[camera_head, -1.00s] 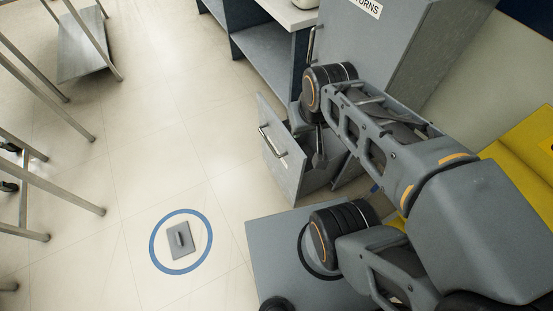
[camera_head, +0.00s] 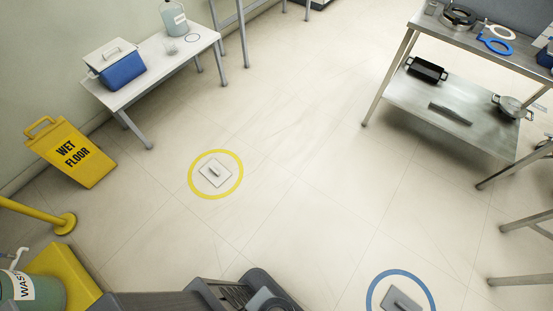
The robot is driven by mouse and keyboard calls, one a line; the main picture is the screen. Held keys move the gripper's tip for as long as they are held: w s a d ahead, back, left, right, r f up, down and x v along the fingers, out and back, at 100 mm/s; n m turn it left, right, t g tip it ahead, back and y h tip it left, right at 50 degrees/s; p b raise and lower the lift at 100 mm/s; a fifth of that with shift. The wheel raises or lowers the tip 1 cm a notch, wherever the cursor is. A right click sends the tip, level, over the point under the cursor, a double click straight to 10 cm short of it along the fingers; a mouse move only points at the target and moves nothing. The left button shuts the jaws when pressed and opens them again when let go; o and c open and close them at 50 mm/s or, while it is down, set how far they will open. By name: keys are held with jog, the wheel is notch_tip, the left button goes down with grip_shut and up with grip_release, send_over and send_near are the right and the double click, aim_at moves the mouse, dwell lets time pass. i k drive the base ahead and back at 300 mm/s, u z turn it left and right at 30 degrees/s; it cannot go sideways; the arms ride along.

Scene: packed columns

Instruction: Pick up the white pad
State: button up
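The white pad (camera_head: 216,174) lies flat on the pale tiled floor, left of the picture's middle. It is a small square plate with a grey handle on top. A yellow ring (camera_head: 241,173) on the floor surrounds it, and nothing covers it. My gripper is not in this view. Dark parts of my own body show at the bottom edge, below the pad and apart from it.
A grey pad (camera_head: 401,302) lies in a blue ring (camera_head: 370,290) at the bottom right, partly cut off. A yellow wet-floor sign (camera_head: 72,153) and a white table (camera_head: 148,72) stand left. A steel table (camera_head: 450,115) stands right. Open floor lies between.

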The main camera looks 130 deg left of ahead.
aim_at(215, 171)
jog(key=u, duration=5.25)
jog(key=i, duration=1.55)
jog(key=z, duration=0.35)
